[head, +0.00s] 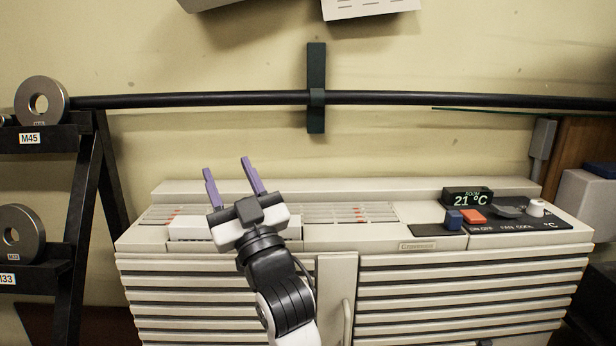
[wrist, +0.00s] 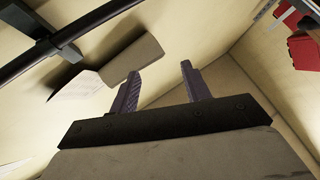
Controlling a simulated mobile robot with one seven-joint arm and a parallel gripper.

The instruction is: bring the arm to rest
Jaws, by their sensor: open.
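My gripper (head: 232,182) is raised above the left part of the pale heater unit (head: 460,262) in the head view. Its two purple fingers stand apart and point up and away, with nothing between them. In the wrist view my gripper (wrist: 158,82) also shows open and empty, with the wall and ceiling area beyond it. My arm comes up from the bottom of the head view and hides part of the unit's front and top grille.
A black pipe (head: 430,98) runs along the wall above, held by a dark bracket (head: 316,60). A rack (head: 85,190) with metal rings stands at left. A control panel (head: 500,217) with blue and red buttons and a 21 °C display (head: 468,197) is at right.

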